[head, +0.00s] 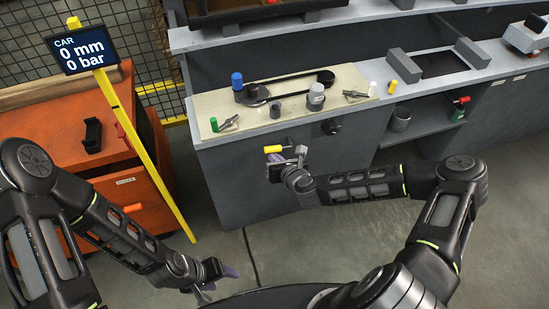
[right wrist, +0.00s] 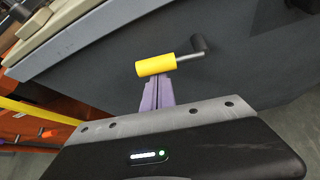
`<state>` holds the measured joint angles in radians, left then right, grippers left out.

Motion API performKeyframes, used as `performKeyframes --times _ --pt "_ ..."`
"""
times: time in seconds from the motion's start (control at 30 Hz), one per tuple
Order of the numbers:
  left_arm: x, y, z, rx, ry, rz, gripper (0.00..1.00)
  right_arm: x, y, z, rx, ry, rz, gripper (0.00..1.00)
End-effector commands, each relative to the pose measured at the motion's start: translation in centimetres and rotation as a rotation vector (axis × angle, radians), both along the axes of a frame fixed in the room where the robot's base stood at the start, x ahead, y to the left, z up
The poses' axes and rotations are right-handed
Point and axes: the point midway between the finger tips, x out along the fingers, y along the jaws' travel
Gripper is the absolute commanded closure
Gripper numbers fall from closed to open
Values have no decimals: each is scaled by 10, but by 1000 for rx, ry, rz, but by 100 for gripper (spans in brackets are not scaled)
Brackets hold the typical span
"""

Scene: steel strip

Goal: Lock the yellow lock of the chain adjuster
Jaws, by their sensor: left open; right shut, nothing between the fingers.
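The yellow lock (head: 272,149) is a yellow cylinder beside the grey bench's front face, below the worktop edge. My right gripper (head: 273,161) is shut and empty, just below the yellow lock. In the right wrist view its purple fingers (right wrist: 157,82) end at the cylinder's underside; whether they touch it I cannot tell. My left gripper (head: 224,272) is open and empty, low over the floor at the lower left.
A cream board (head: 212,106) on the bench carries a chain loop and small parts. A yellow post with a display (head: 82,48) reads 0 mm, 0 bar. An orange cabinet (head: 130,190) stands left. Floor between is clear.

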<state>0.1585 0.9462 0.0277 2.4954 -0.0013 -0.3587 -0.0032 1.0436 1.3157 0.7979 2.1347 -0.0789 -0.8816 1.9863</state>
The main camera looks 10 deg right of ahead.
Motion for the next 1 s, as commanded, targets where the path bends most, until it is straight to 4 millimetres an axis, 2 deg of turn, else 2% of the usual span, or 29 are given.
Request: performKeyframes --times 0.67,1.0 --pt "0 0 -5 0 0 0 40 0 -1 8 120 6 -2 100" --pt "0 0 -13 0 0 0 40 1 -6 22 359 20 -5 100"
